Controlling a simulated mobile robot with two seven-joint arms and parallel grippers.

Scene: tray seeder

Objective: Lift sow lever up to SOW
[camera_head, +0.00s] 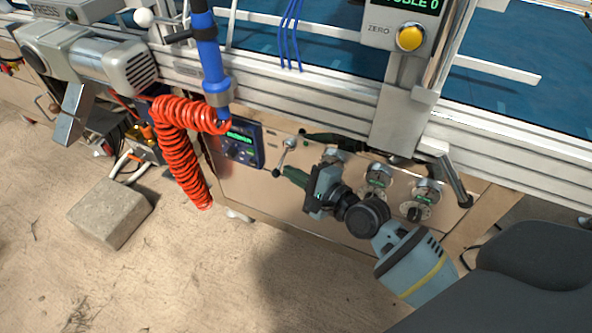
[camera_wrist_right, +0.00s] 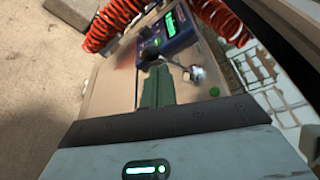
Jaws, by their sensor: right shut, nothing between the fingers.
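The sow lever (camera_head: 283,157) is on the beige machine panel. It has a silver hub at its top, and its thin arm slants down and left to a dark knob. In the right wrist view the lever's silver hub (camera_wrist_right: 195,73) lies right of my fingertips. My right gripper (camera_head: 287,172) has green fingers pressed together, empty, with the tips very close to the knob. I cannot tell whether they touch it. The shut fingers also show in the wrist view (camera_wrist_right: 160,72). No SOW label is legible. My left gripper is not in view.
A blue control box (camera_head: 243,143) with a green display is left of the lever. A coiled red hose (camera_head: 180,150) hangs further left. Several round dials (camera_head: 378,173) sit right of the lever. An aluminium rail (camera_head: 300,88) runs above. A stone block (camera_head: 110,213) lies on the floor.

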